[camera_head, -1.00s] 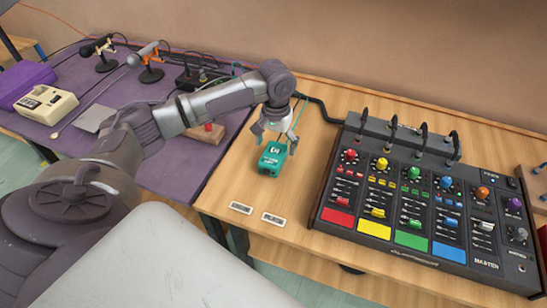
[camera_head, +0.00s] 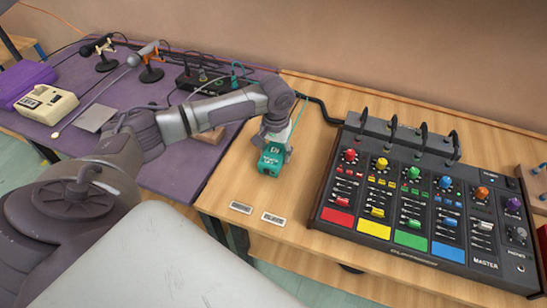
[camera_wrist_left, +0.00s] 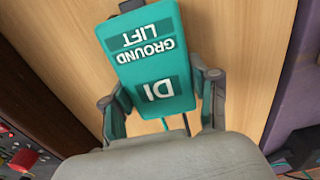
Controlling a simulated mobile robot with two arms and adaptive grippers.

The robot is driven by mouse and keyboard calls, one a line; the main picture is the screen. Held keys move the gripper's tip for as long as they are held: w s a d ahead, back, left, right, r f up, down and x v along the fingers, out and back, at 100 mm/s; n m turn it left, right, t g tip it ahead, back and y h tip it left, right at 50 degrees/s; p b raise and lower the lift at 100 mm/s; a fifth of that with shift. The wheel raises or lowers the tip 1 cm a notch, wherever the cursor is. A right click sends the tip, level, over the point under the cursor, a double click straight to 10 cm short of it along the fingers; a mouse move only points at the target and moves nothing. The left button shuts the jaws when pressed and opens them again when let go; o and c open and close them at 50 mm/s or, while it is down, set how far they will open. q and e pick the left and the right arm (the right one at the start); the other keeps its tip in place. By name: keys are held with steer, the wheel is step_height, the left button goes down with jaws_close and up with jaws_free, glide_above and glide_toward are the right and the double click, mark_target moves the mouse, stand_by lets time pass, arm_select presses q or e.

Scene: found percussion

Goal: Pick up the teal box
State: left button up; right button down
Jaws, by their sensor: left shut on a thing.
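The teal box (camera_head: 271,160) stands at the wooden table, left of the mixer. My left gripper (camera_head: 274,146) is over it with its fingers down on either side. In the left wrist view the teal box (camera_wrist_left: 150,62) shows white lettering, "DI" and "GROUND LIFT". The fingers of my left gripper (camera_wrist_left: 160,92) press on both of its sides, so the gripper is shut on it. I cannot tell whether the box touches the table. My right gripper is not in view.
A large mixer (camera_head: 420,252) with coloured knobs and pads stands close to the right. The purple table (camera_head: 180,180) on the left carries microphones, a beige device (camera_head: 46,104) and a grey plate (camera_head: 95,118).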

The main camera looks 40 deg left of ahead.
mark_target(276, 149)
arm_select(q)
steer(key=shift+r, duration=0.1)
steer(key=shift+r, duration=0.6)
step_height(276, 149, up, 3)
steer(key=shift+w+f, duration=0.1)
steer(key=shift+f, duration=0.05)
steer(key=s+d+r, duration=0.3)
steer(key=d+r, duration=0.4)
steer(key=d, duration=0.4)
steer(key=shift+d+b, duration=0.2)
steer(key=shift+b, duration=0.1)
steer(key=shift+w+a+f, duration=0.1)
steer(key=shift+a+f, duration=0.15)
steer(key=shift+w+a+f, duration=0.45)
steer(key=shift+a+f, duration=1.25)
steer(key=shift+a, duration=0.1)
steer(key=shift+w+a+f, duration=0.4)
steer(key=shift+a+f, duration=1.35)
steer(key=shift+w+a+f, duration=0.45)
steer(key=shift+a+f, duration=1.25)
steer(key=shift+a, duration=0.1)
steer(key=shift+a+f, duration=0.1)
steer(key=shift+f, duration=0.05)
